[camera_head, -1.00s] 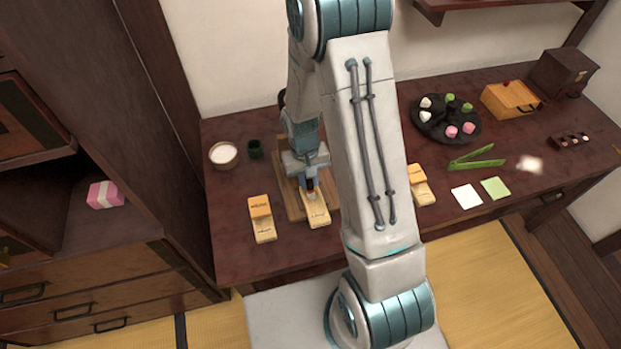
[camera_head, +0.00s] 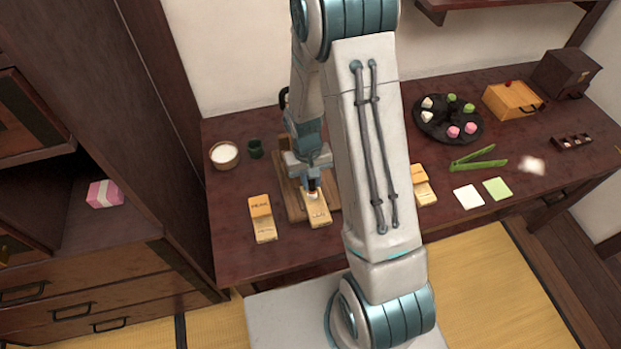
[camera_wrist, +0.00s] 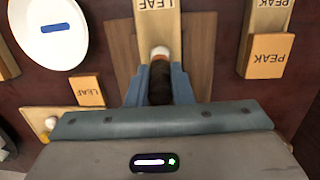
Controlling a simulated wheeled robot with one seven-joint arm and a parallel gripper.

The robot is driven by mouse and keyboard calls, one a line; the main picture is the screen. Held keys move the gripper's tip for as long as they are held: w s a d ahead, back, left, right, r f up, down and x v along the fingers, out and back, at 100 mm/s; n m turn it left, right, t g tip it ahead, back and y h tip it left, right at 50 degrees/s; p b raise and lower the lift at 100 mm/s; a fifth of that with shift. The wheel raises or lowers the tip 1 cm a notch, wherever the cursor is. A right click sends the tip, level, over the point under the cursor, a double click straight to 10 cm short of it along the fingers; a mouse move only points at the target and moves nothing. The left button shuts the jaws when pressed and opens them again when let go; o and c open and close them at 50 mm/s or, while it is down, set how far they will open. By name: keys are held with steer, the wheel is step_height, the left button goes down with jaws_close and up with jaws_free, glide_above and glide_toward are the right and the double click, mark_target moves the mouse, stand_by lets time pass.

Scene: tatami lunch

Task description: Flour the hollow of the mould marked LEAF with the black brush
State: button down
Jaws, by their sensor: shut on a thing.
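The LEAF mould (camera_head: 318,211) is a pale wooden block lying on a brown board (camera_head: 291,199). Its marked end shows in the wrist view (camera_wrist: 155,18). My gripper (camera_head: 312,184) is over the mould's far part. In the wrist view my gripper (camera_wrist: 159,88) is shut on the dark handle of the black brush (camera_wrist: 160,82). The brush's white tip (camera_wrist: 160,52) is over the mould, near the LEAF lettering; I cannot tell if it touches. The hollow is hidden by brush and gripper. An orange LEAF block (camera_wrist: 87,90) lies apart, beside the board.
The PEAK mould (camera_head: 264,232) with its orange block (camera_head: 260,206) lies left of the board. A bowl of white powder (camera_head: 224,154) and a dark green cup (camera_head: 255,149) stand behind. Green tongs (camera_head: 478,160) lie right.

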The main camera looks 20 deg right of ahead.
steer(key=shift+w+d, duration=0.2)
steer(key=shift+a+b, duration=0.3)
steer(key=shift+a, duration=0.1)
steer(key=shift+w+d, duration=0.2)
steer(key=shift+s, duration=0.4)
steer(key=shift+w+b, duration=0.2)
steer(key=shift+b, duration=0.1)
stand_by(0.3)
steer(key=shift+r+p, duration=2.8)
steer(key=shift+r, duration=1.25)
steer(key=shift+f, duration=0.1)
